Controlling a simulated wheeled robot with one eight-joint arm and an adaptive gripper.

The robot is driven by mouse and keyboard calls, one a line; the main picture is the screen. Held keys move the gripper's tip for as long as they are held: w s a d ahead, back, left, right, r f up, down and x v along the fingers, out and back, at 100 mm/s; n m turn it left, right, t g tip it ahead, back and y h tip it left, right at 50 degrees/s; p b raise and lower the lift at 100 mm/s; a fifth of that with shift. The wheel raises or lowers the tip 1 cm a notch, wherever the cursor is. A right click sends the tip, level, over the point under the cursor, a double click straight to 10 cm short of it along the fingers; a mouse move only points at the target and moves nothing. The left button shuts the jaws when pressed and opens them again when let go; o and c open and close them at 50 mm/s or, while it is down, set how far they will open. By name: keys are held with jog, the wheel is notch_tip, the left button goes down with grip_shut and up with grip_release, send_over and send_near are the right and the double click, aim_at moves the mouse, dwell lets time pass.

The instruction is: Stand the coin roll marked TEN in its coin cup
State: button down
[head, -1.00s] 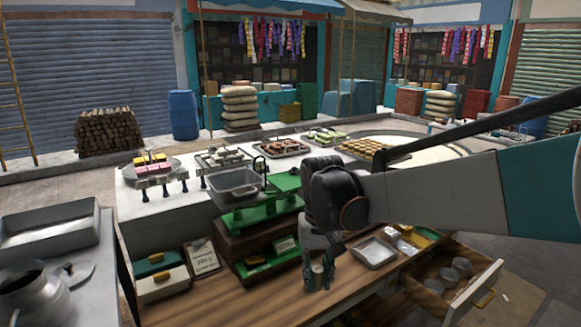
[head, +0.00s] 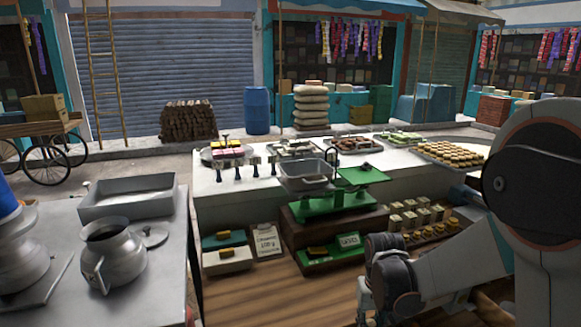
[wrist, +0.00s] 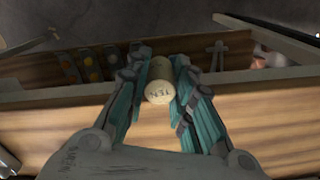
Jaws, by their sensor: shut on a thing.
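The coin roll marked TEN (wrist: 159,92) is a pale, round-ended cylinder between the fingers of my gripper (wrist: 160,88) in the wrist view. My gripper is shut on it, and the marked end faces the camera. In the head view my gripper (head: 368,318) is low at the bottom edge, partly cut off, at the front of the wooden counter (head: 285,283). The roll cannot be made out there. No coin cup can be made out for certain now.
The wrist view shows a wooden edge (wrist: 50,95) behind the roll, with several small coloured pieces (wrist: 92,66) beyond it. A green scale (head: 325,215), a written card (head: 266,241) and boxes stand on the counter. A metal pot (head: 115,258) stands at left.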

jog(key=shift+s+f, duration=0.1)
jog(key=shift+f, duration=1.15)
